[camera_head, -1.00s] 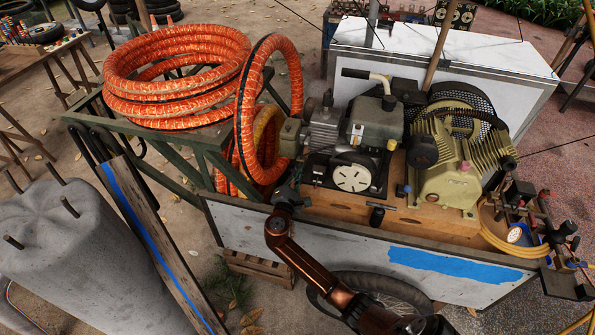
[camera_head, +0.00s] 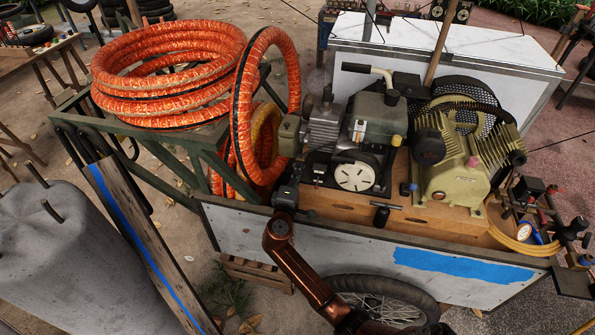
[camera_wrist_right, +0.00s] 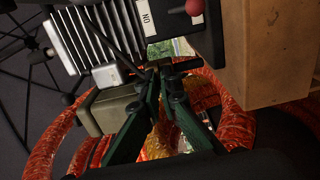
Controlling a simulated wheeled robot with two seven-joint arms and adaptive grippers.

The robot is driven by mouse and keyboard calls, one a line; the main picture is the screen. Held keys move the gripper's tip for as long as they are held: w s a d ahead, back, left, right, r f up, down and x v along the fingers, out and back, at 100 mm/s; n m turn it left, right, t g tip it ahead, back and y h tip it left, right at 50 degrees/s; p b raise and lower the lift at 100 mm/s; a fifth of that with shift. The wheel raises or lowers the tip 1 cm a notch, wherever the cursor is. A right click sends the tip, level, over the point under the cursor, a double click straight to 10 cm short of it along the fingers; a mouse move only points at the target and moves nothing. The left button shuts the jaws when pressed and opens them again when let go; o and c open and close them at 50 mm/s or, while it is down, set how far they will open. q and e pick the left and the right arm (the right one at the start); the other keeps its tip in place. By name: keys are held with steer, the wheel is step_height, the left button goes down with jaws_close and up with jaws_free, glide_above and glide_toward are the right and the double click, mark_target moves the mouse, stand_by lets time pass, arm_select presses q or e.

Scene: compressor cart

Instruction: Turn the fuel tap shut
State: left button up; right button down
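The engine (camera_head: 370,130) is grey-green and sits on the wooden deck of the cart. A small red knob (camera_wrist_right: 194,7) stands by a white label that reads "ON" upside down in the right wrist view. I cannot tell whether this knob is the fuel tap, and I see no other clear tap lever. My right gripper (camera_head: 292,178) is at the cart's near edge, just below the engine's left end. In the right wrist view its fingertips (camera_wrist_right: 161,74) are close together beside the finned engine block. No held thing shows between them. My left gripper is out of view.
Orange hose coils (camera_head: 170,70) lie on a green rack left of the engine; an upright hose loop (camera_head: 240,105) stands close to the gripper. A yellowish compressor (camera_head: 455,170) is right of the engine. A T-handled part (camera_head: 381,214) stands on the near deck.

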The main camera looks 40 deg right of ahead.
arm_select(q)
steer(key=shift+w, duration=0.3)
arm_select(e)
steer(key=shift+f, duration=0.1)
steer(key=c, duration=2.6)
jaws_free()
steer(key=shift+c, duration=0.2)
steer(key=o, duration=0.5)
steer(key=shift+c, duration=0.2)
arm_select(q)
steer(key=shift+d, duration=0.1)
arm_select(e)
steer(key=v, duration=1.2)
